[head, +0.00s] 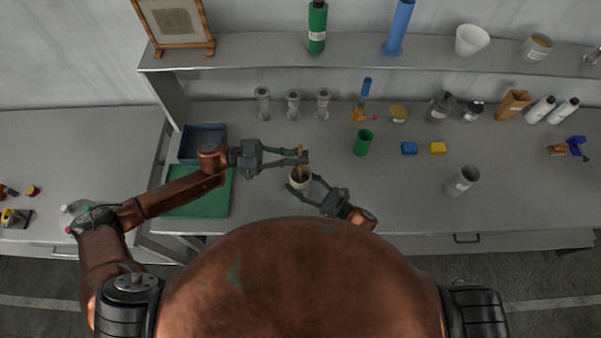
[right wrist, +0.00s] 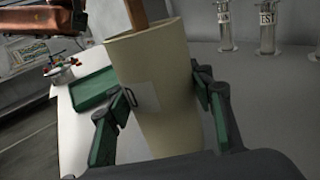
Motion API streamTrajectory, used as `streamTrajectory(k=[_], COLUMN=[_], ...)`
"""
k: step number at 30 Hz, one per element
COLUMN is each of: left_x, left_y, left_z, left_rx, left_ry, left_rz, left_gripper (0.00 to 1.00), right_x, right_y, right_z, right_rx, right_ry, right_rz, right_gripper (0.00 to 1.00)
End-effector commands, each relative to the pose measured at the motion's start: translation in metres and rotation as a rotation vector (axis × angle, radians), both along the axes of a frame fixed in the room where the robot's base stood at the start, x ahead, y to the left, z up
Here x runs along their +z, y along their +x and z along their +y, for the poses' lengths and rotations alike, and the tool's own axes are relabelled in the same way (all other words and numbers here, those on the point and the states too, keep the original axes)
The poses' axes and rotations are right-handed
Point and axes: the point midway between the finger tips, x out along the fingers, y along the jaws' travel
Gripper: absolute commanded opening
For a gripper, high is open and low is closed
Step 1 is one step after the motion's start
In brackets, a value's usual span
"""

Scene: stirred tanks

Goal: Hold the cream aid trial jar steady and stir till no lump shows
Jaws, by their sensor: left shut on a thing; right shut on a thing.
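The cream jar (head: 300,186) stands on the grey bench at the front middle. It shows large in the right wrist view (right wrist: 158,95), with a pale blank-looking label on its side. My right gripper (head: 304,184) is shut on the jar, with one finger on each side of its wall. A brown wooden stirrer (head: 300,168) stands in the jar's mouth; its upper part shows in the right wrist view (right wrist: 137,14). My left gripper (head: 303,157) is shut on the stirrer above the jar. The stirrer's lower end and any lumps are hidden inside the jar.
A green tray (head: 205,200) and a blue tray (head: 190,143) lie to the left. Several labelled glass cylinders (head: 293,106) stand behind the jar.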

Motion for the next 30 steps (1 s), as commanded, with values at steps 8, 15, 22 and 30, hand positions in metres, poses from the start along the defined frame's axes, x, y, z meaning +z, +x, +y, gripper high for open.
streamTrajectory(k=[8, 15, 22, 30], left_x=[0.022, 0.041, 0.058, 0.079], left_y=[0.000, 0.000, 0.000, 0.000], left_z=[0.000, 0.000, 0.000, 0.000], left_rx=[0.000, -0.001, 0.000, 0.000], left_ry=[0.000, 0.000, 0.001, 0.000], left_rz=[-0.002, -0.002, -0.003, -0.003], left_gripper=[0.00, 0.00, 0.00, 0.00], right_x=[0.000, 0.000, 0.000, 0.000], right_y=[0.000, 0.000, 0.000, 0.000], right_z=[0.000, 0.000, 0.000, 0.000], right_rx=[0.000, 0.000, 0.000, 0.000], right_ry=[0.000, 0.000, 0.000, 0.000], right_rz=[0.000, 0.000, 0.000, 0.000], right_gripper=[0.22, 0.22, 0.22, 0.22])
